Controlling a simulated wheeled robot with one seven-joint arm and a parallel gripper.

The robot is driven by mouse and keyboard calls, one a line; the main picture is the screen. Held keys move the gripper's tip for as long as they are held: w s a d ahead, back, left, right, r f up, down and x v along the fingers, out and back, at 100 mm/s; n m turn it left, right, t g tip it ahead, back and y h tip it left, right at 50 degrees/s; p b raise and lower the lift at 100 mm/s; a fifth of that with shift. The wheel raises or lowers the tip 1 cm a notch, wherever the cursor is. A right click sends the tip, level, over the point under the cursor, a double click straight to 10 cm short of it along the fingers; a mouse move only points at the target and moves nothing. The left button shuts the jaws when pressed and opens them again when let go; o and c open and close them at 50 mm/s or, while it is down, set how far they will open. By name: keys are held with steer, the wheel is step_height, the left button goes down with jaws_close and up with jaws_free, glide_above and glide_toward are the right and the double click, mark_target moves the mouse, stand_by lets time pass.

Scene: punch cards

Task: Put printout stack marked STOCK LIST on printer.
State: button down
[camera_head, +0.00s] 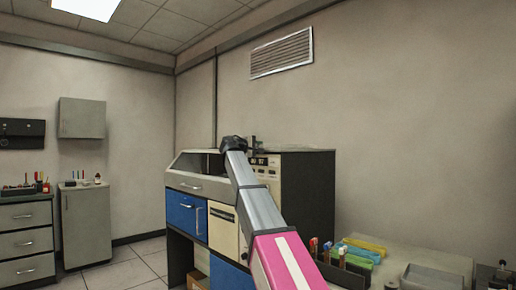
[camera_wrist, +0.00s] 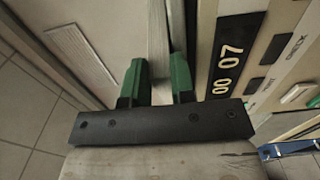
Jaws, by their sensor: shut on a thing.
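My gripper (camera_wrist: 158,80) shows in the wrist view with two green fingers. It is shut on a pale, thin thing (camera_wrist: 158,45) seen edge-on between them; I cannot tell whether this is the printout stack, and no STOCK LIST lettering is legible. In the head view my arm reaches to a large machine with blue doors (camera_head: 186,212), and its end is at the machine's top, with the fingers hidden. I cannot tell whether this machine is the printer. Its counter panel (camera_wrist: 228,70), reading 00 07, is close to the right of my fingers in the wrist view.
At the front right of the head view a table (camera_head: 438,268) carries yellow, green and blue items (camera_head: 358,251) and several coloured upright things. A drawer cabinet (camera_head: 25,242) and a grey cabinet (camera_head: 87,228) stand at the left wall. Tiled floor (camera_head: 128,262) is open between.

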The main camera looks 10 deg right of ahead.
steer(key=c, duration=1)
jaws_free()
steer(key=shift+o, duration=0.2)
steer(key=shift+a, duration=0.1)
steer(key=v, duration=1.2)
